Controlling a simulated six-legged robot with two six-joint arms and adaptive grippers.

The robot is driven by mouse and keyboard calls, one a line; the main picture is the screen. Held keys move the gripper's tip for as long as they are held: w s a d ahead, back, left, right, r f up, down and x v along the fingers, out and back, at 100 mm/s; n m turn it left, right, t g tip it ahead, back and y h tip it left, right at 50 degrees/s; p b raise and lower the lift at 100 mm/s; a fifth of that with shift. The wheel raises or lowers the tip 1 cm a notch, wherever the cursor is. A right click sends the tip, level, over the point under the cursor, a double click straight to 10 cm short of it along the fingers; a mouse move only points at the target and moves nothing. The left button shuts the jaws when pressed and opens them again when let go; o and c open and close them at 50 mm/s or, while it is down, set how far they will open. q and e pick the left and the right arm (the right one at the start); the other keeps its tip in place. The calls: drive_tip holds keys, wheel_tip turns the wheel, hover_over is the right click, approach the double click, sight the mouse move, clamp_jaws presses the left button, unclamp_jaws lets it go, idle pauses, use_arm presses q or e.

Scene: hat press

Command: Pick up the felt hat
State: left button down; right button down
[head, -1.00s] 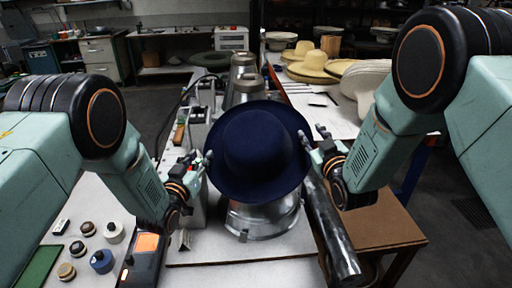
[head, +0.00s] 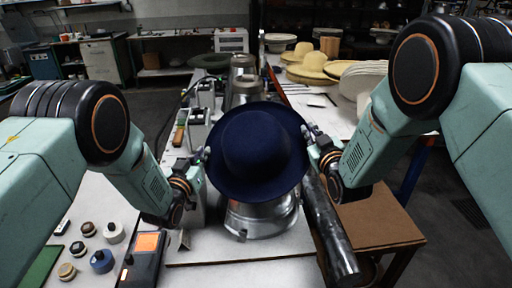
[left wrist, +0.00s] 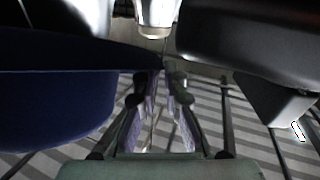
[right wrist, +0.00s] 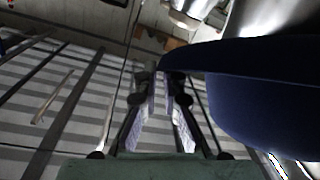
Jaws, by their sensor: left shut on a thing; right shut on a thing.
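The dark blue felt hat (head: 252,150) is in the middle of the head view, crown toward me, in front of and above a round metal press base (head: 262,222). My left gripper (head: 205,158) is shut on the left edge of its brim. My right gripper (head: 308,140) is shut on the right edge of its brim. In the left wrist view the hat (left wrist: 60,95) fills the left side, its brim reaching the fingertips (left wrist: 160,78). In the right wrist view the hat (right wrist: 270,95) is on the right, its brim reaching the fingertips (right wrist: 162,78).
A dark metal cylinder (head: 332,235) lies right of the press base. A control box with an orange screen (head: 148,243) and several knobs (head: 102,261) are at the front left. Straw hats (head: 315,65) sit on the white table behind. A brown wooden stand (head: 378,220) is at right.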

drive_tip(key=shift+a, duration=0.25)
drive_tip(key=shift+w+r, duration=0.1)
idle(0.3)
drive_tip(key=shift+r, duration=0.1)
drive_tip(key=shift+r+p, duration=0.35)
drive_tip(key=shift+p, duration=0.2)
drive_tip(key=shift+r+p, duration=2)
